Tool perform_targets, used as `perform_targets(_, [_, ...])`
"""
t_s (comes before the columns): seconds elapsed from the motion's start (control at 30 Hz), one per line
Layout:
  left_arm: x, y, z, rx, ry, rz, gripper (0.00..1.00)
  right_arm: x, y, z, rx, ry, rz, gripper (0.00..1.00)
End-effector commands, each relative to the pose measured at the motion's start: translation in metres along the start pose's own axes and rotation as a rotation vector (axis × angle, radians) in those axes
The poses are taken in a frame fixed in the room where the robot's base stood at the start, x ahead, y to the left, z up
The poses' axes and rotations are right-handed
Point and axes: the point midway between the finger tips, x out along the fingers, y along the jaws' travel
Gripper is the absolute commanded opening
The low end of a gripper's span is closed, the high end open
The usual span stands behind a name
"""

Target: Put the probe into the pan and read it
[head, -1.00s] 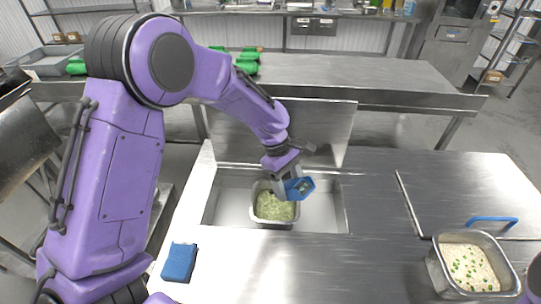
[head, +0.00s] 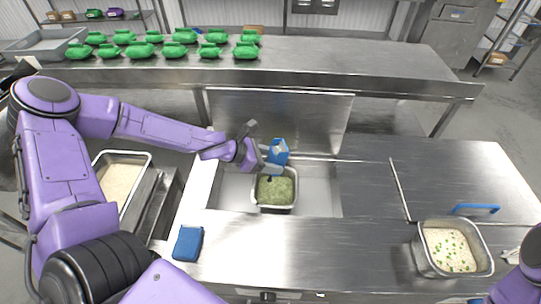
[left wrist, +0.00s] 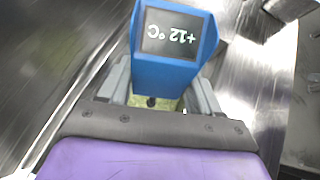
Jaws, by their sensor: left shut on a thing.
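The probe (head: 278,150) is blue, with a dark display on its head. In the left wrist view the probe (left wrist: 175,65) shows +12 °C, upside down. My left gripper (head: 268,168) is shut on it, over the back of the steel pan (head: 275,207). The pan holds green food and sits in the counter's open well. In the left wrist view the gripper's fingers (left wrist: 160,95) clasp both sides of the probe below its display. Green shows beneath it. I cannot tell whether the tip is in the food. My right gripper is not in view.
A blue block (head: 188,243) lies on the counter at front left. A steel pan of rice with green bits (head: 424,262) stands at right. The well's raised lid (head: 285,120) stands behind it. Several green bundles (head: 143,50) lie on the back table.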

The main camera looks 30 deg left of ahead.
Motion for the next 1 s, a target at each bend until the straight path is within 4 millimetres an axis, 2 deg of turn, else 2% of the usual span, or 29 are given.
perform_targets(0.07, [0.005,0.0,-0.01,-0.006,0.003,0.002,0.33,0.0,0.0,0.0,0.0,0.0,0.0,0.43])
perform_targets(0.7, [0.052,0.001,-0.075,0.001,0.001,0.002,0.33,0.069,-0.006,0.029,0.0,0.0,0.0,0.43])
perform_targets(1.0, [0.061,0.001,-0.087,0.001,0.0,0.002,0.33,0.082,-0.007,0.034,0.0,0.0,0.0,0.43])
